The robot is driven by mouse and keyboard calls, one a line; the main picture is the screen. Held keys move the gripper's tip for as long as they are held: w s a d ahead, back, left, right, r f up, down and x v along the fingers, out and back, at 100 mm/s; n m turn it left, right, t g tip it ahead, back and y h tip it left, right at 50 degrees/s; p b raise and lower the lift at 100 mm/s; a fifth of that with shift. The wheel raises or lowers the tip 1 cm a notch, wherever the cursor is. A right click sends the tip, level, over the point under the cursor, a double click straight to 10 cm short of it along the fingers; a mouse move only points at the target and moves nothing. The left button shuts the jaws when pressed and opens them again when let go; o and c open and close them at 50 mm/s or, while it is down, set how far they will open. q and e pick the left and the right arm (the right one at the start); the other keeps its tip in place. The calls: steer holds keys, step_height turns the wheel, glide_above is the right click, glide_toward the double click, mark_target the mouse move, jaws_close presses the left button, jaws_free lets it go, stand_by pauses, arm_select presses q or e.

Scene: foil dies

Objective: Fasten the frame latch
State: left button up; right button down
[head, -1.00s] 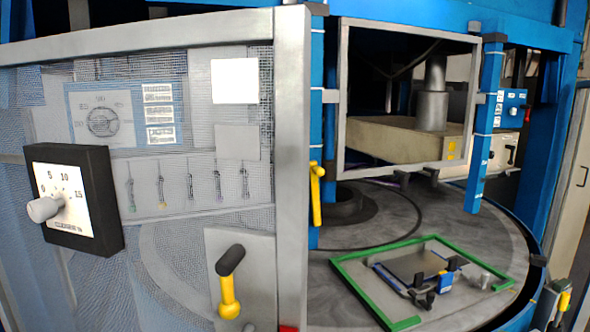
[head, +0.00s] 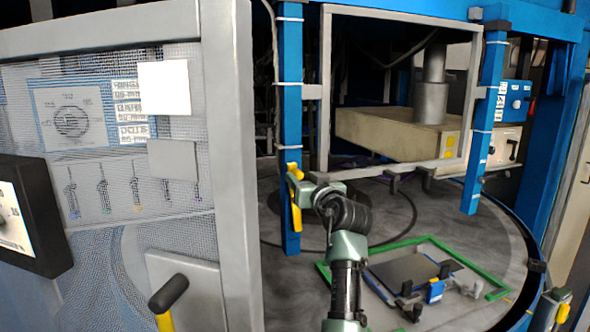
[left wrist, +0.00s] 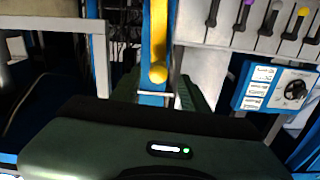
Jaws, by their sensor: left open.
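The frame latch is a yellow lever (head: 296,217) on the blue post to the left of the grey square frame (head: 325,95). Its lower part hangs down along the post. My left gripper (head: 305,185) is beside the latch, partly in front of its upper part. In the left wrist view the yellow lever (left wrist: 158,40) runs down from the top edge to a rounded end. The open left gripper's dark green fingers (left wrist: 160,92) show on either side of the blue post, below that end. I cannot tell whether they touch the lever. My right gripper is not in view.
A grey mesh guard panel (head: 225,150) stands close on the left. A round grey table (head: 400,215) lies behind the post, with a green frame (head: 480,262) and a dark plate (head: 410,270) on it. Another blue post (head: 488,110) stands on the right.

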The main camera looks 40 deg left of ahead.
mark_target(300, 177)
arm_select(q)
steer(key=p+x, duration=0.1)
steer(key=x, duration=0.3)
steer(key=shift+w+d+f, duration=0.15)
steer(key=shift+c, duration=0.4)
jaws_close()
stand_by(0.9)
